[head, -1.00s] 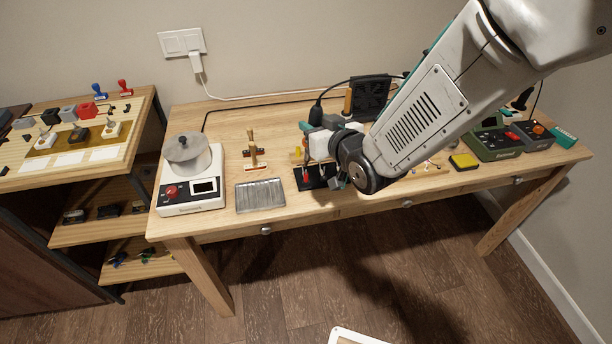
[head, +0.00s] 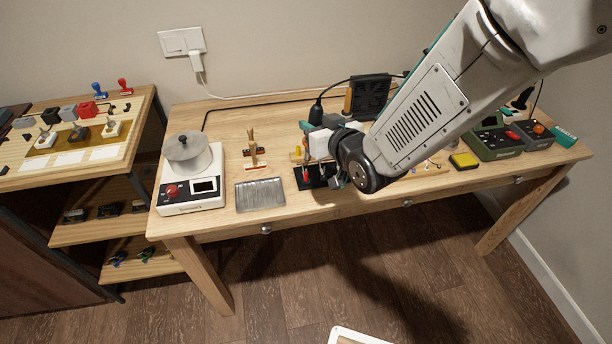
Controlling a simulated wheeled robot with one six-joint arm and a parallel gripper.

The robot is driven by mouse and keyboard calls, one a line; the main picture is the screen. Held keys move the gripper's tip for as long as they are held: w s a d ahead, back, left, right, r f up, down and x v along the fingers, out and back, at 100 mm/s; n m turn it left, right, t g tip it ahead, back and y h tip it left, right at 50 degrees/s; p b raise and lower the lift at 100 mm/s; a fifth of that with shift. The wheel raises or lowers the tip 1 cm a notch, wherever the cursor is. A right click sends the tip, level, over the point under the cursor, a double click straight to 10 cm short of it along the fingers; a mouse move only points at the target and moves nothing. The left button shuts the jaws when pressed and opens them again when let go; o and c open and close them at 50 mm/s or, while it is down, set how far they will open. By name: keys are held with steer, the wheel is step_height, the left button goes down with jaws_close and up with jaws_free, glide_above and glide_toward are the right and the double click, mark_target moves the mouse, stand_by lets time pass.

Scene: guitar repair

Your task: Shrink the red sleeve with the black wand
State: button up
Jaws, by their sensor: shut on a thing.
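The black wand (head: 316,113) stands up out of my gripper (head: 318,142), with a black cord running from its top toward the back of the table. My gripper is shut on the wand. The fingertips and the wand's lower end are largely hidden by my wrist. The small red sleeve (head: 306,175) stands on a black base (head: 316,184) just below and in front of my gripper. I cannot tell the exact gap between wand and sleeve.
A grey ribbed tray (head: 260,195) and a white device with a metal pot (head: 190,185) are to the left. A wooden stand (head: 253,152) is behind the tray. A black fan-like unit (head: 370,95) stands behind my arm. A yellow pad (head: 464,161) lies to the right.

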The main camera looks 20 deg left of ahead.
stand_by(0.5)
step_height(320, 180, up, 10)
steer(key=shift+r, duration=0.1)
stand_by(0.4)
stand_by(0.4)
